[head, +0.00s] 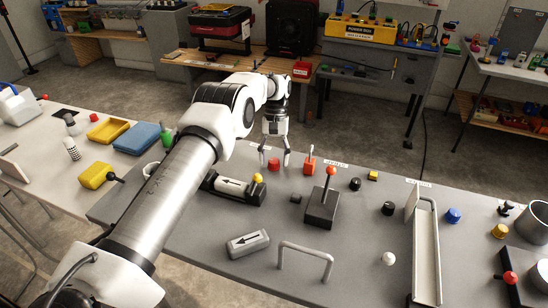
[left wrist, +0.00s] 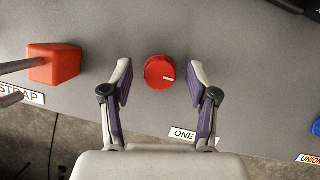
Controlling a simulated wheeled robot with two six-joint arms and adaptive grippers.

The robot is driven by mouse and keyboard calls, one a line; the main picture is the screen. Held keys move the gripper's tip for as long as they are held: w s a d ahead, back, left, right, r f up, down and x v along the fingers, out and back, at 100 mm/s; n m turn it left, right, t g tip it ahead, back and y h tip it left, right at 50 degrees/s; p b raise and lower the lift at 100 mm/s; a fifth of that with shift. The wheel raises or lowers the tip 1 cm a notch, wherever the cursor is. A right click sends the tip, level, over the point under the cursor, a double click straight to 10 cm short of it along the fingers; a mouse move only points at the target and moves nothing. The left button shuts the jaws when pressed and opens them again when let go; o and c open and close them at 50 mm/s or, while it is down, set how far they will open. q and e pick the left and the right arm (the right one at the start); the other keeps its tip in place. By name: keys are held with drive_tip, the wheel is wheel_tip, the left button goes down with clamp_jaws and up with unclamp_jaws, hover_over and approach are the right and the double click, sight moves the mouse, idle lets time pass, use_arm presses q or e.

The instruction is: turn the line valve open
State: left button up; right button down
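My left gripper (head: 273,160) is open and points down at a red round knob (head: 273,165) near the far edge of the grey bench. In the left wrist view the knob (left wrist: 159,72) lies between the two fingertips (left wrist: 159,85), with gaps on both sides. A short white mark on it points right. A label beside it reads "ONE", perhaps partly covered by a finger. A black fitting with a white arrow (head: 232,184) and a yellow ball (head: 257,179) sits nearer. No readable label shows which part is the line valve. My right gripper is not in view.
A red block (head: 309,166) with a metal rod, labelled "STRAP", stands right of the knob. A black box with a red-ball lever (head: 331,172), a grey arrow block (head: 248,244) and a grey handle (head: 305,248) are nearer. My left arm hides part of the bench.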

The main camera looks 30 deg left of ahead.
sight(274, 160)
use_arm(q)
wheel_tip(274, 160, up, 10)
idle(0.5)
